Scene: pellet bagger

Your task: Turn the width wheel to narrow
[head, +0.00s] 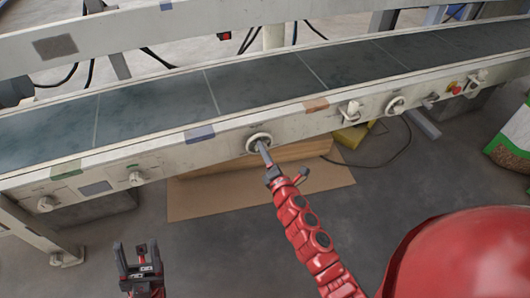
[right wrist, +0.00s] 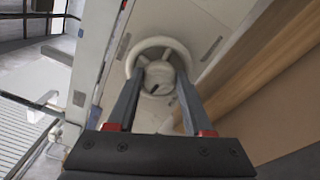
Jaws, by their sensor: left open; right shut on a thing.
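A round white hand wheel (head: 257,139) sits on the front rail of the conveyor, near the middle of the head view. In the right wrist view the wheel (right wrist: 158,43) shows as a pale ring with a hub and a dark slot. I cannot read a label on it. My right gripper (head: 264,150) is at this wheel, its fingers shut on it; in the right wrist view the fingers (right wrist: 158,73) reach to either side of the hub. The fingertips are partly hidden by the wheel. My left gripper (head: 138,256) is open and empty, low at the left, apart from the rail.
Another white wheel (head: 395,106), a white handle (head: 350,113), a red button (head: 455,88) and white knobs (head: 137,178) line the rail. Flat cardboard (head: 200,198) lies below. A pellet bag (head: 512,135) stands at the right. The floor around my left gripper is clear.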

